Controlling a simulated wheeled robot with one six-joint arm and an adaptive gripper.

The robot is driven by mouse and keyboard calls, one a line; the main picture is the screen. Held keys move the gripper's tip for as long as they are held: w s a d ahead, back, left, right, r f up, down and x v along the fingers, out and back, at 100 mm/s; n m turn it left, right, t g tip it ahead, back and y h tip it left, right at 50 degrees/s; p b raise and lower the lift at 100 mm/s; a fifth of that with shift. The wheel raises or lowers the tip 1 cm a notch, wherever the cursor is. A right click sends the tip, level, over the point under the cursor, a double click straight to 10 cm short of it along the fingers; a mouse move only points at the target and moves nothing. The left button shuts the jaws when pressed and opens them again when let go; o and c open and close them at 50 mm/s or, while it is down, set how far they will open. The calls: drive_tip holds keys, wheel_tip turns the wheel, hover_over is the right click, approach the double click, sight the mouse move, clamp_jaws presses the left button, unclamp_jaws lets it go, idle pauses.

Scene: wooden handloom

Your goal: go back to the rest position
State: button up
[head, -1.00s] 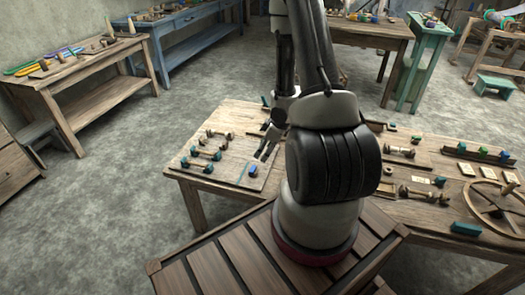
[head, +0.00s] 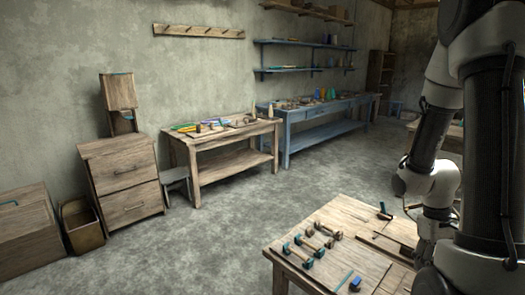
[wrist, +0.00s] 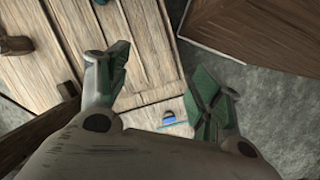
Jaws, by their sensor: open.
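My gripper (wrist: 162,78) is open in the wrist view, its two green-padded fingers spread with nothing held between them. Wooden planks of a tabletop (wrist: 150,70) lie beyond the fingers, apart from them. A small blue piece (wrist: 168,116) lies on the wood and shows between the fingers, near the gripper body. In the head view my arm fills the right side, and the fingers cannot be made out clearly.
The near worktable (head: 290,262) carries several spool-like wooden pieces (head: 303,246) and a blue piece (head: 354,284). A drawer cabinet (head: 122,183), a wooden bench (head: 225,134) and a blue table (head: 330,112) stand along the wall. Grey floor (head: 215,235) is clear between.

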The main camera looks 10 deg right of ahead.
drive_tip(key=s+a+r+t, duration=0.1)
drive_tip(key=a+r+t, duration=0.1)
drive_tip(key=a+r, duration=0.3)
drive_tip(key=s+a+r+t+y, duration=0.1)
drive_tip(key=a+r, duration=0.3)
drive_tip(key=r, duration=0.8)
drive_tip(key=s+a+r+t, duration=0.3)
drive_tip(key=a+r+t, duration=0.1)
drive_tip(key=r, duration=0.5)
drive_tip(key=shift+a+m, duration=0.3)
drive_tip(key=shift+a, duration=0.5)
drive_tip(key=shift+s, duration=0.1)
